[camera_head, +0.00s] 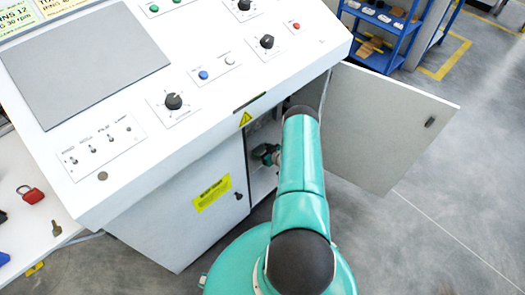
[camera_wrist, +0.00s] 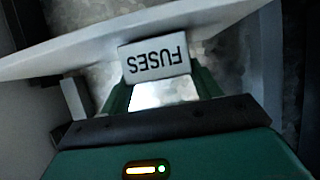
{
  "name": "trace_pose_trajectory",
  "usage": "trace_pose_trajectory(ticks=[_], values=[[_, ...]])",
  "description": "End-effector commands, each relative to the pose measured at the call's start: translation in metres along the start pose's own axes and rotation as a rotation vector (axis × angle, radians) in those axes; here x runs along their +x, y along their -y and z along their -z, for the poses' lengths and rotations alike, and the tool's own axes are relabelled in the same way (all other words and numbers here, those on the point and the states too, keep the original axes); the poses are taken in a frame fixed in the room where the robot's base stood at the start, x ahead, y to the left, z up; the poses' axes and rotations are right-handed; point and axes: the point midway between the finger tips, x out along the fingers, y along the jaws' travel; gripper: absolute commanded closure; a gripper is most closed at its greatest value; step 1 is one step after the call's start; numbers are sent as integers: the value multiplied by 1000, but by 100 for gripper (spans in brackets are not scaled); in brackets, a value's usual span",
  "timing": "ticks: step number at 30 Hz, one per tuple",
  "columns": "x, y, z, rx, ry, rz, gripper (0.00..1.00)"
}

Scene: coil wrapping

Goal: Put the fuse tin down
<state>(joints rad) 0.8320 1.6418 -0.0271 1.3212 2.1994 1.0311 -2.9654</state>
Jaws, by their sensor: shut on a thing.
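The fuse tin (camera_wrist: 155,60) is a small pale box with the word FUSES upside down in the wrist view. A bright white face shows just below the label. My gripper (camera_wrist: 161,84) is shut on the tin, with a green finger at each side. In the head view my arm reaches into the open lower cabinet (camera_head: 262,135) of the white console. My gripper (camera_head: 268,154) shows there only in part, and the tin is hidden. A pale panel (camera_wrist: 60,55) runs behind the tin in the wrist view; I cannot tell whether they touch.
The cabinet door (camera_head: 385,125) stands open to the right of my arm. The console's control panel (camera_head: 190,75) overhangs the opening. A red padlock (camera_head: 31,194) lies on a white surface at left. A blue shelf rack (camera_head: 385,30) stands behind. Floor at right is clear.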

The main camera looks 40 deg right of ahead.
Motion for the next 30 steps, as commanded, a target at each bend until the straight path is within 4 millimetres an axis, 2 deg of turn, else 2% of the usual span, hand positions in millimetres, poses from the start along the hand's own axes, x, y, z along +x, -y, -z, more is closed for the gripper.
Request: trace_pose_trajectory(ticks=[4,5,7,8,19,23,30], values=[[2,0,-3,0,0,0,63],[2,0,-3,1,0,0,31],[1,0,-3,1,0,0,17],[1,0,-3,1,0,0,15],[-1,0,1,0,-1,0,15],[-19,0,0,3,1,-1,15],[-71,0,0,1,3,1,15]])
